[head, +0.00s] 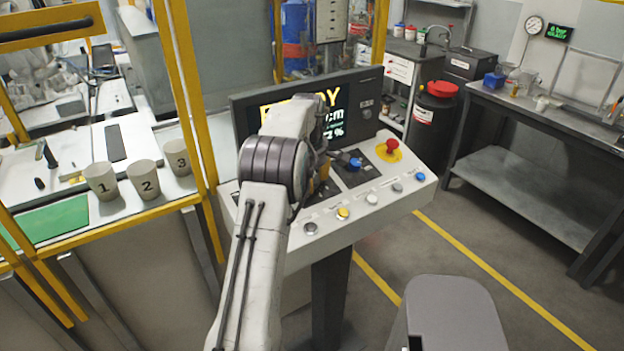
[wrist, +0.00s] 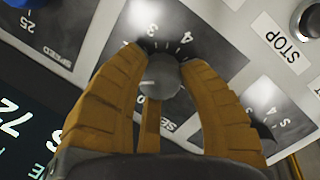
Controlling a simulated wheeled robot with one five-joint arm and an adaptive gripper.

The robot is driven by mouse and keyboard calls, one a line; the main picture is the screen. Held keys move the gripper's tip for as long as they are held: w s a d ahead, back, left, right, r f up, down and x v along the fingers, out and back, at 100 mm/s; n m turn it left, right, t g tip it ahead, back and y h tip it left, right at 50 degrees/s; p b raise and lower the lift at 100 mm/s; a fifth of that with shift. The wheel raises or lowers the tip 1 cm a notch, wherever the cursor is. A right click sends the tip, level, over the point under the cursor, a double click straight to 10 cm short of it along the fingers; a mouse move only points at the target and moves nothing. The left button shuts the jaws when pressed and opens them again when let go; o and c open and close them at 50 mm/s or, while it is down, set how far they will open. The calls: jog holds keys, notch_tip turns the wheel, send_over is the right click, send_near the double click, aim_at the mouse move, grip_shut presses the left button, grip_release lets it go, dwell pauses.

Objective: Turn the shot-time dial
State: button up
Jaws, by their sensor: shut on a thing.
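In the wrist view, a round grey dial knob (wrist: 163,76) sits on a dark scale plate with numbers, a 4 among them. Letters beginning "SE" show below it, partly covered by a finger. My gripper (wrist: 165,60) has its orange fingers on both sides of the knob and is shut on it. In the head view, my gripper (head: 322,186) is mostly hidden behind my arm, over the sloped white console (head: 418,198). The dial itself is hidden there.
A blue knob (head: 355,163), a red emergency button (head: 392,146) and a row of push buttons are on the console. Its screen (head: 345,97) stands behind. In the wrist view, a STOP label (wrist: 282,43) and another dial (wrist: 264,131) are at right. Numbered cups (head: 144,180) stand left.

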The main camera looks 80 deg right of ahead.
jog(key=shift+a+n+p, duration=0.1)
jog(key=shift+n+p, duration=0.3)
jog(key=shift+p, duration=0.05)
jog(key=shift+f+n, duration=0.1)
jog(key=shift+n, duration=0.2)
jog(key=o, duration=0.9)
jog(key=shift+w, duration=0.15)
jog(key=v, duration=1.2)
jog(key=shift+o, duration=0.5)
